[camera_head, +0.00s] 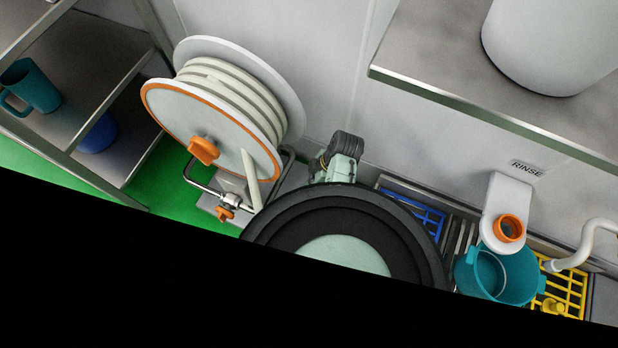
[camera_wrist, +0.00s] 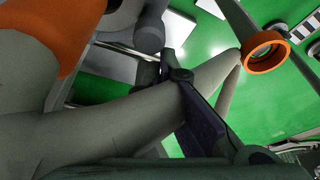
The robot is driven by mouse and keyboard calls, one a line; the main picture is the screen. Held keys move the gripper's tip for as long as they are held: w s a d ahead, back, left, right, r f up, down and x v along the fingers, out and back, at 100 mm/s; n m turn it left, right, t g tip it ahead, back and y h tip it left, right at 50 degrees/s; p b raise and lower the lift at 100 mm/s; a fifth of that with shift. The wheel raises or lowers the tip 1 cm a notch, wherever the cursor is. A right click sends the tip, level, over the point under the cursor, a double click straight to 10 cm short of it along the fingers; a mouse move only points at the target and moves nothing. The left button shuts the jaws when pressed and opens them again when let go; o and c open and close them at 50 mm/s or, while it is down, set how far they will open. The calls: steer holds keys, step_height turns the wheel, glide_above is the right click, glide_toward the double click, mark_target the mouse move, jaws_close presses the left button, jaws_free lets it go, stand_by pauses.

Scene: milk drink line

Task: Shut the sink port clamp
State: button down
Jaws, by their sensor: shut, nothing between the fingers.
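I cannot clearly make out the sink port clamp in either view. In the wrist view, an orange ring (camera_wrist: 266,50) with a round opening shows at the upper right, and I cannot tell whether it belongs to the port. The dark fingers of my gripper (camera_wrist: 181,76) look closed and empty, near a thick grey tube (camera_wrist: 110,125) crossing the view. I cannot tell whether they touch the tube. In the head view, a white fixture (camera_head: 507,195) with an orange ring (camera_head: 508,228) stands under the RINSE label at the sink.
A hose reel (camera_head: 215,125) stands at the left, with an orange-handled valve (camera_head: 226,211) below it. A teal bucket (camera_head: 500,277) sits under the white fixture, beside a yellow grid (camera_head: 575,285). A metal shelf (camera_head: 470,100) overhangs the sink. Black covers the lower head view.

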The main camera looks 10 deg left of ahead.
steer(key=shift+w+d, duration=0.1)
steer(key=shift+d, duration=0.45)
steer(key=shift+p, duration=0.3)
